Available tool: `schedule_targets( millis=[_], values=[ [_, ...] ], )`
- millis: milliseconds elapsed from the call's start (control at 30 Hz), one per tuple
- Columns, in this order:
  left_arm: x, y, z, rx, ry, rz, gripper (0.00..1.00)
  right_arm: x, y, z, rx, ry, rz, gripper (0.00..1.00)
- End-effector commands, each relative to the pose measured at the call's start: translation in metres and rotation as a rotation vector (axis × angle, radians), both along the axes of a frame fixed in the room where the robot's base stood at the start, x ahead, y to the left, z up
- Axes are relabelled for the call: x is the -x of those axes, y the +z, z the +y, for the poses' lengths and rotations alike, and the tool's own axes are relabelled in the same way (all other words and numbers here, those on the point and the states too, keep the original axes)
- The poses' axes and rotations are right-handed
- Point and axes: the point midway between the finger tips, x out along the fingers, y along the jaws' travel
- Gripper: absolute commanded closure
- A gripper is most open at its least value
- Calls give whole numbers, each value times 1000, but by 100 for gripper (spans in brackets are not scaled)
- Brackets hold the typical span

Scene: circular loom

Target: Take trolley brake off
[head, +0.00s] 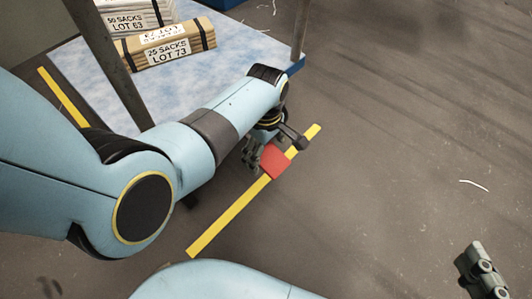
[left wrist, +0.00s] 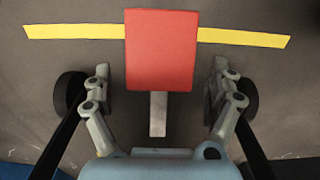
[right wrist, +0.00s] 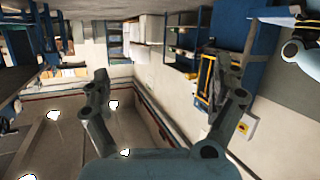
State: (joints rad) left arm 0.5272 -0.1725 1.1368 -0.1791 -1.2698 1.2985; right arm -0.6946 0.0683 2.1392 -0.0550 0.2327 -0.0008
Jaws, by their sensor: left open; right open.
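The trolley (head: 225,72) has a pale blue, worn deck with grey posts at its corners. A red pedal (head: 275,161), which looks like the brake, sticks out at its near side above a yellow floor line. In the left wrist view the red pedal (left wrist: 161,50) sits on a grey stem between the fingers of my left gripper (left wrist: 160,90). The fingers are open, with a gap on both sides of the pedal. In the head view my left gripper (head: 268,150) is partly hidden by its own wrist. My right gripper (right wrist: 165,100) is open and empty, away from the trolley.
Bundles of sacks (head: 168,46) lie on the trolley deck. A yellow floor line (head: 228,217) runs under the pedal. Two dark wheels (left wrist: 70,100) flank the pedal in the left wrist view. The floor (head: 410,130) to the right is clear apart from small white scraps.

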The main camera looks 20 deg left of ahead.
Motion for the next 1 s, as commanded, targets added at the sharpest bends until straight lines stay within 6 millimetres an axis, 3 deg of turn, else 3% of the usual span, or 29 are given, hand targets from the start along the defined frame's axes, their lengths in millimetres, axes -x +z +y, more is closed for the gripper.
schedule_targets(
  millis=[233, 600, 1000],
  values=[
    [0, -9, 0, 0, 0, 1, 10, -19, 28, 3, 0, 16, -141, 5],
    [0, -10, 0, 0, 0, 0, 10, -23, 35, 4, 0, 19, -171, 5],
    [0, -10, 0, 0, 0, 0, 61, -23, 35, 4, -1, 19, -170, 5]
  ],
)
